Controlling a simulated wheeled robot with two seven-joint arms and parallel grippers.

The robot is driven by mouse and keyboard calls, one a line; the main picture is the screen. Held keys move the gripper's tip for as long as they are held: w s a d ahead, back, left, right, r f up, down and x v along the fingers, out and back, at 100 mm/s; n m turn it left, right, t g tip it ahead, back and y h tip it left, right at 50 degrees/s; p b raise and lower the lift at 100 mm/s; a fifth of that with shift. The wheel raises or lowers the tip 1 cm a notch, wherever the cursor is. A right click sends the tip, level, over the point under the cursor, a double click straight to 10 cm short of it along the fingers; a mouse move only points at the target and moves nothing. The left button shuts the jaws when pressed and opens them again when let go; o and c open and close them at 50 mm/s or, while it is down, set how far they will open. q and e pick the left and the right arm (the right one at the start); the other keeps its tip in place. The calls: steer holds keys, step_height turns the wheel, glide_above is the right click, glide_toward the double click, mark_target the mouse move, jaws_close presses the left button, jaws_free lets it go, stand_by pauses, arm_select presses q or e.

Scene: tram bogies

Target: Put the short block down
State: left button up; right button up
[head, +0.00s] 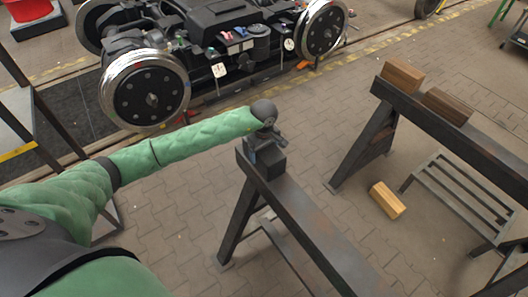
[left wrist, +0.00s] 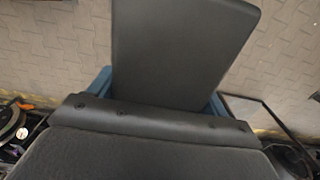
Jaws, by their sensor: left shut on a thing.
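My left gripper (head: 264,142) is at the end of the near trestle (head: 310,226), pointing down. It is shut on a dark grey block (head: 268,162), which I take to be the short block. The block is at the trestle's far end, over its top beam; I cannot tell whether it rests on the beam or hangs just above. In the left wrist view the block (left wrist: 185,45) fills the upper middle between the bluish fingers (left wrist: 160,98), with the wrist housing below. My right gripper is out of view.
Another wooden block (head: 387,199) lies on the paved floor beside a slatted metal step (head: 463,195). A bogie (head: 225,50) stands behind. The near trestle's beam is otherwise clear.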

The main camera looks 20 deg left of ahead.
arm_select(q)
steer(key=shift+f, duration=0.1)
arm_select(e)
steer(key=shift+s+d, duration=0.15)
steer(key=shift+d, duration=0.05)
arm_select(q)
steer(key=o, duration=1.6)
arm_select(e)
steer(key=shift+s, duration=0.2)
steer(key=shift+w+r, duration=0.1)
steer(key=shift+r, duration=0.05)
arm_select(q)
step_height(320, 180, up, 11)
steer(key=shift+f+p, duration=0.1)
steer(key=shift+p, duration=0.55)
steer(key=shift+r, duration=0.7)
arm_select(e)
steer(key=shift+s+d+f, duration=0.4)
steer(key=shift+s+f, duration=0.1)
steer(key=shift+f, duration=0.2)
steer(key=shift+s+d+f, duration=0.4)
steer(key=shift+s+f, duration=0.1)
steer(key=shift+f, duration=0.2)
arm_select(q)
steer(key=shift+d, duration=0.1)
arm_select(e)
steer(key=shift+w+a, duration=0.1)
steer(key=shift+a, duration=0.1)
